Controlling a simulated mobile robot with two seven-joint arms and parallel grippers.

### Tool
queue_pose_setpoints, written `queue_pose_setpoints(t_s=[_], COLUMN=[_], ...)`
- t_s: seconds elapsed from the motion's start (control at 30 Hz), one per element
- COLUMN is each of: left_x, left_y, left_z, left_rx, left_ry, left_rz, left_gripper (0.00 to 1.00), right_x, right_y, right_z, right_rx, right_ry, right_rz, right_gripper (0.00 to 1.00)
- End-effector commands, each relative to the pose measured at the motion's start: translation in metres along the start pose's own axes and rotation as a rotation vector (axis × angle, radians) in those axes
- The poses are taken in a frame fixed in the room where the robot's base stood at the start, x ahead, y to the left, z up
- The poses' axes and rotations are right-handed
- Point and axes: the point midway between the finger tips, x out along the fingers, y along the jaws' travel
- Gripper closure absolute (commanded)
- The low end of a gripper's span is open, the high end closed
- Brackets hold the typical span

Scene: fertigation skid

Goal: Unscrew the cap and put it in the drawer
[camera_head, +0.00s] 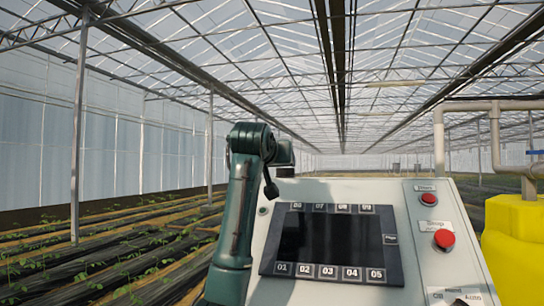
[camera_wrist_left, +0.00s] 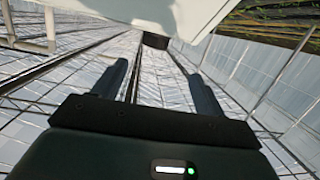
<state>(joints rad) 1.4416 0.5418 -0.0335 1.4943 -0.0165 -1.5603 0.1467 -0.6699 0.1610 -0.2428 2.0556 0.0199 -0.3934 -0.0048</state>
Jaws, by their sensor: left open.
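My left gripper (camera_wrist_left: 158,85) is open and empty in the left wrist view, its two dark fingers apart. A short dark piece (camera_wrist_left: 155,40) shows beyond the fingertips at the edge of a pale panel; I cannot tell whether it is the cap. In the head view my green left arm rises in front of the grey control console (camera_head: 400,225), and its wrist bends over at the console's top left corner. The fingers cannot be made out there. No drawer can be made out in either view. My right gripper is not in view.
The console carries a dark screen (camera_head: 330,237) and two red buttons, an upper one (camera_head: 429,198) and a lower one (camera_head: 444,239). A yellow tank (camera_head: 512,245) stands at the right under beige pipes (camera_head: 465,106). Planted rows (camera_head: 120,250) lie at the left.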

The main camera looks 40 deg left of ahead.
Motion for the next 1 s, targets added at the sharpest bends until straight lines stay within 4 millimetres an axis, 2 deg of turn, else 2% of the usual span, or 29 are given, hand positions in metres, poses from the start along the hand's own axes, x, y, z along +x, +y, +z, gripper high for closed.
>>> queue_pose_setpoints(t_s=[0.13,0.27,0.37,0.53,0.8,1.0], left_x=[-0.013,-0.010,0.002,0.033,0.084,0.108], left_y=[-0.002,-0.001,0.000,0.002,0.006,0.007], left_z=[0.003,0.003,0.002,0.000,-0.002,-0.001], left_rx=[0.047,0.056,0.055,0.054,0.053,0.052], left_ry=[0.019,0.021,0.019,0.018,0.019,0.021], left_rz=[0.053,0.066,0.066,0.065,0.065,0.065], left_gripper=[0.28,0.28,0.28,0.28,0.28,0.28], right_x=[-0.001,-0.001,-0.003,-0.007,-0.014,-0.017], right_y=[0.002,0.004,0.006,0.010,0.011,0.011], right_z=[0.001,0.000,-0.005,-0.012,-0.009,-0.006], right_rx=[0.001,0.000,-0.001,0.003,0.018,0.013], right_ry=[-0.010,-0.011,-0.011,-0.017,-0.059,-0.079], right_rz=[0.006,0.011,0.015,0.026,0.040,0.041], right_gripper=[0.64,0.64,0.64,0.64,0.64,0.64])
